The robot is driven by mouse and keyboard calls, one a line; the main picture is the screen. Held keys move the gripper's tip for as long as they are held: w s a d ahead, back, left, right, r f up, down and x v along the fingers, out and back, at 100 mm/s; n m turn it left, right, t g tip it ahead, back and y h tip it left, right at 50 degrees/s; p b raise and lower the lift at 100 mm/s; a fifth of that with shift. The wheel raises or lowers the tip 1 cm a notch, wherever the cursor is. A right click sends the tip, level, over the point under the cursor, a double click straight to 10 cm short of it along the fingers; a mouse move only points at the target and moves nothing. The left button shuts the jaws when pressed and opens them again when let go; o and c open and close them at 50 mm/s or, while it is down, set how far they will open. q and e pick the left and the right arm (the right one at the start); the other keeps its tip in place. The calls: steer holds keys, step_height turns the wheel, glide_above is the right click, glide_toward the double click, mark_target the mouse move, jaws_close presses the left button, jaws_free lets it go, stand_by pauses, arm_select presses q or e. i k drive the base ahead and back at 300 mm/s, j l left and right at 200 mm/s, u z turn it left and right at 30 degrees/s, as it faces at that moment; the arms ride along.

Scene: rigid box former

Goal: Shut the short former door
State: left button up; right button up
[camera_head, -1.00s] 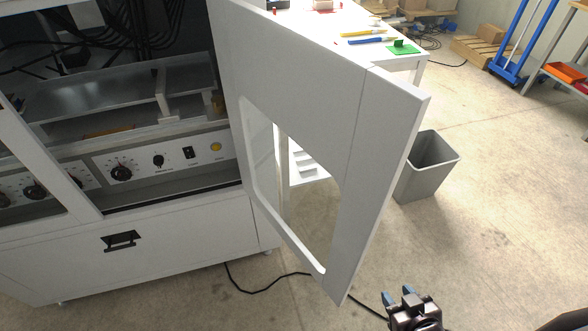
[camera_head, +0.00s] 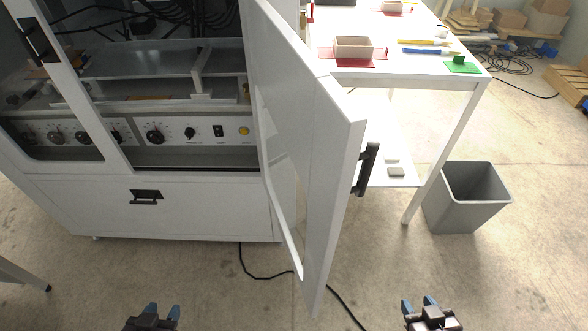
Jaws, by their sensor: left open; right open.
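The short former door (camera_head: 325,150) is a white panel with a window opening, hinged on the right side of the white box former (camera_head: 90,205). It stands swung wide open, its free edge toward me. A black handle (camera_head: 367,168) is on its right-hand face. My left gripper (camera_head: 162,309) is open and empty at the bottom, left of the door and in front of the machine. My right gripper (camera_head: 420,302) is open and empty at the bottom, right of the door's lower edge. Neither touches the door.
A white table (camera_head: 475,78) with a small box (camera_head: 353,47) on a red mat stands behind the door on the right. A grey bin (camera_head: 467,195) stands beside it. A black cable (camera_head: 262,279) lies on the floor below the door.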

mark_target(321, 129)
steer(key=l+u, duration=0.4)
steer(key=l, duration=0.4)
steer(key=l+u, duration=0.25)
steer(key=k+l+u, duration=0.15)
steer(key=l+u, duration=0.15)
